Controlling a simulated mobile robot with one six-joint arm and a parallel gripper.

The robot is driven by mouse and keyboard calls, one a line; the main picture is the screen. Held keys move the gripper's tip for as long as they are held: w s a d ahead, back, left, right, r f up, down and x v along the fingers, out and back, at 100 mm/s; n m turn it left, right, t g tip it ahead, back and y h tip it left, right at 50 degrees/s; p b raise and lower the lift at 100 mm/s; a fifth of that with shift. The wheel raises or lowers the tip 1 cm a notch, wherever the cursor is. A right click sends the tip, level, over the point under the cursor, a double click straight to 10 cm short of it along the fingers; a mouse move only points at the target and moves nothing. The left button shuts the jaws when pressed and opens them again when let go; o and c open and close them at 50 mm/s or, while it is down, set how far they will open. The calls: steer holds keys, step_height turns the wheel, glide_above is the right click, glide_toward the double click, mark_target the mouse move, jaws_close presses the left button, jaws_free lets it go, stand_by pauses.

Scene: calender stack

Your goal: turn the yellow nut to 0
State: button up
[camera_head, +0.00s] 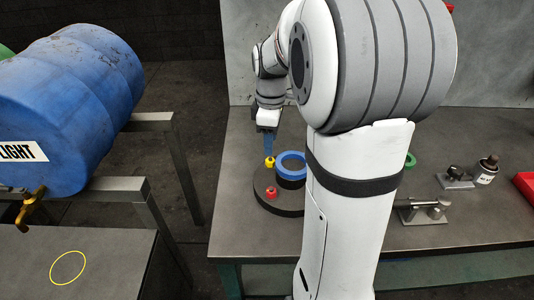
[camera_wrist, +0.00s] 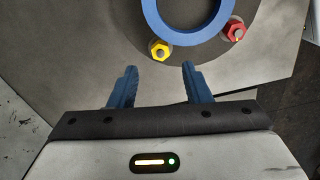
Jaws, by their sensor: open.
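The yellow nut (camera_head: 269,162) sits on the dark round base (camera_head: 265,189) on the workbench, beside the blue ring (camera_head: 291,158). In the wrist view the yellow nut (camera_wrist: 160,50) is at the ring's lower left edge and the blue ring (camera_wrist: 150,14) is at the top. A red nut (camera_wrist: 234,31) is at the ring's right side, and the red nut also shows in the head view (camera_head: 271,191). My gripper (camera_wrist: 158,68) is open and empty, with the yellow nut just beyond the fingertips and between their lines. In the head view my gripper (camera_head: 268,148) is just above the yellow nut. No number marks are readable.
A blue barrel (camera_head: 70,105) lies on a stand at the left. A green ring (camera_head: 410,160) is partly behind my arm.

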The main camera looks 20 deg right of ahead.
mark_target(270, 160)
step_height(270, 160, down, 6)
steer(key=shift+f, duration=0.1)
steer(key=shift+c, duration=0.2)
steer(key=shift+s, duration=0.1)
jaws_close()
stand_by(0.3)
